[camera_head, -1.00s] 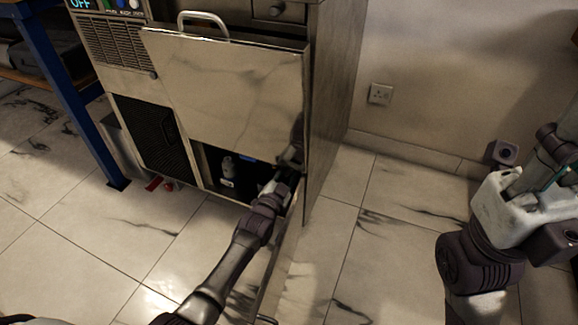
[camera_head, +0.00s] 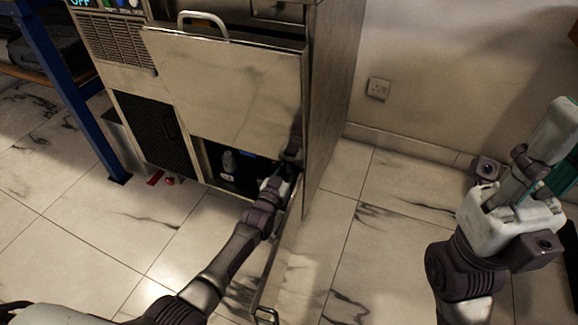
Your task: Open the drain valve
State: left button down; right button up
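My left gripper (camera_head: 287,176) reaches into the low right opening of the metal cabinet, at the opening's right side. Its fingers are mostly hidden in the dark, so I cannot tell whether it is open or touching anything. No drain valve can be made out clearly. A small red item (camera_head: 169,181) lies on the floor by the cabinet's base. A grey bottle-like object (camera_head: 229,161) stands inside the opening, left of my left gripper. My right gripper (camera_head: 530,170) is raised at the right, away from the cabinet; its finger state is unclear.
The metal cabinet (camera_head: 225,85) has a large front panel with a top handle (camera_head: 203,20). A narrow panel with a handle (camera_head: 266,315) extends forward from the opening's right side, beside my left arm. A blue table leg (camera_head: 75,110) stands left. Tiled floor is clear between my arms.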

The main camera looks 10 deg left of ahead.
pick_arm(q)
jog(key=shift+f, duration=0.15)
jog(key=c, duration=1.1)
grip_release()
jog(key=shift+s, duration=0.15)
jog(key=s, duration=0.3)
jog(key=s+a, duration=0.1)
jog(key=s, duration=0.3)
jog(key=s+a, duration=0.1)
jog(key=s, duration=0.3)
jog(key=shift+s+a, duration=0.15)
jog(key=shift+s, duration=0.1)
